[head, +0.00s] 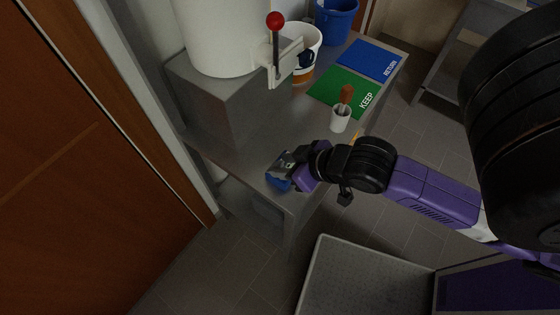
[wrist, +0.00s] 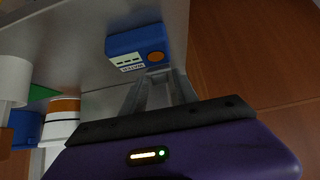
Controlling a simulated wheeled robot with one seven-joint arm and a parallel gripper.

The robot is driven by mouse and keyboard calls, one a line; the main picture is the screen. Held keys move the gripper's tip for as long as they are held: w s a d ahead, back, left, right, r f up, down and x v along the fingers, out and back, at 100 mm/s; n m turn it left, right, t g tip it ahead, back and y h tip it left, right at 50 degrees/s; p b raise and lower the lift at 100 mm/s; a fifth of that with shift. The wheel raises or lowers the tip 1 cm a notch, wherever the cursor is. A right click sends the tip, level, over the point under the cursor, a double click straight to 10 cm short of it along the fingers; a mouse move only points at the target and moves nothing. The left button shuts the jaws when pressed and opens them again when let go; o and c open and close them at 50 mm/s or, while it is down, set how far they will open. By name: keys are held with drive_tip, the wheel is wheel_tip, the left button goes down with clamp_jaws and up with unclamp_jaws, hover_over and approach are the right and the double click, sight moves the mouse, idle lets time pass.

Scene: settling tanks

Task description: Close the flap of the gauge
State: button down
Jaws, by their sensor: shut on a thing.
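The gauge is a small blue box with an orange round spot and a white label marked with dark writing, seen in the wrist view (wrist: 140,46). In the head view only a blue part of it (head: 279,184) shows at the bench's near end, below my gripper (head: 284,166). In the wrist view my gripper's grey fingers (wrist: 157,80) reach to the edge of the gauge and are shut on it. The fingers hide that edge. I cannot make out the flap or tell whether it is open.
The grey bench (head: 256,152) carries a grey block (head: 215,105) under a white tank (head: 215,35) with a red-knobbed lever (head: 275,22). A white cup (head: 340,119), a green KEEP mat (head: 338,88), a blue RETURN mat (head: 368,60) and a blue bucket (head: 336,20) stand farther back.

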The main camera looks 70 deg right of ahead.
drive_tip(key=f+t+b, duration=0.1)
drive_tip(key=b, duration=0.1)
drive_tip(key=s+f+t+b, duration=0.1)
drive_tip(key=b, duration=0.1)
drive_tip(key=s+f+t+h+b, duration=0.1)
drive_tip(key=t+b, duration=0.1)
drive_tip(key=shift+a, duration=0.25)
drive_tip(key=t+b, duration=0.1)
drive_tip(key=b, duration=0.1)
drive_tip(key=f+t+b, duration=0.1)
drive_tip(key=b, duration=0.1)
drive_tip(key=shift+s+a+t+h, duration=0.1)
drive_tip(key=shift+s+t+h, duration=0.1)
drive_tip(key=shift+t+h, duration=0.2)
drive_tip(key=shift+b, duration=0.4)
drive_tip(key=shift+t, duration=0.3)
drive_tip(key=c, duration=1.2)
unclamp_jaws()
drive_tip(key=shift+r, duration=0.1)
drive_tip(key=shift+s, duration=0.1)
drive_tip(key=v, duration=0.7)
drive_tip(key=shift+s+a+b, duration=0.15)
drive_tip(key=shift+s+b, duration=0.1)
drive_tip(key=shift+b, duration=0.2)
